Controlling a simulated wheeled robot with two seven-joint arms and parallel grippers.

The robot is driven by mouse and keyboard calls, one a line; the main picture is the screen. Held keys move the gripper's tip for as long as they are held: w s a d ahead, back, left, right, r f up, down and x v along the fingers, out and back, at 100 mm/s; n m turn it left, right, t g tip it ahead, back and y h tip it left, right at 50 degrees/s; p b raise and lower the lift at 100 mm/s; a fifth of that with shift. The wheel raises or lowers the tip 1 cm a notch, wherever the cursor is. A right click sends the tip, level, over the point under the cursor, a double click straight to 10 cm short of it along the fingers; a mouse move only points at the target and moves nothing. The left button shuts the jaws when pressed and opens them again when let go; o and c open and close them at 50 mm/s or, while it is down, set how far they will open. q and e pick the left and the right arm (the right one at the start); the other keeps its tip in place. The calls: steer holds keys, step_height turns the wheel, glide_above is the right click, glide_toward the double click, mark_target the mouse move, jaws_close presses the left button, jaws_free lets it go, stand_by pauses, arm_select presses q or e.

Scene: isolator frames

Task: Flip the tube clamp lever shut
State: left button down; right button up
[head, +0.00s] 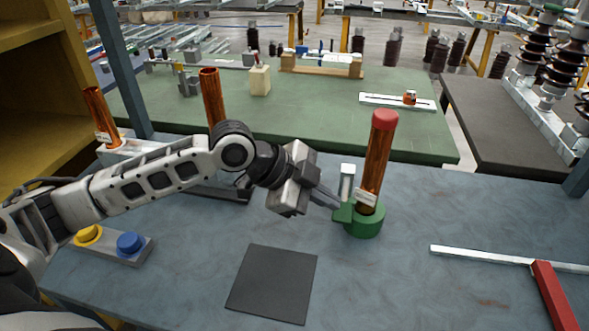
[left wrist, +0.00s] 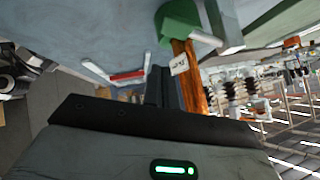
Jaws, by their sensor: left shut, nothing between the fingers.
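A copper tube (head: 376,160) with a red cap stands upright in a green clamp base (head: 364,224) on the blue-grey bench. A silver lever (head: 347,182) stands upright on the green part just left of the tube. My left gripper (head: 332,202) is shut and empty, its fingertips close to the lever's lower left side; I cannot tell whether they touch. In the left wrist view, the fingers (left wrist: 161,86) point toward the green base (left wrist: 178,22), with the tube (left wrist: 189,78) beside them and the silver lever (left wrist: 228,25) beyond. My right gripper is out of view.
A dark square mat (head: 272,284) lies on the bench front. A box with yellow and blue buttons (head: 130,242) is at left. A pale bar with a red handle (head: 553,295) lies at right. More copper tubes (head: 212,96) stand behind my left arm.

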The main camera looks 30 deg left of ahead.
arm_select(q)
steer(key=v, duration=0.7)
steer(key=shift+s+b, duration=0.4)
steer(key=shift+b, duration=0.05)
steer(key=shift+a, duration=0.15)
steer(key=shift+f, duration=0.1)
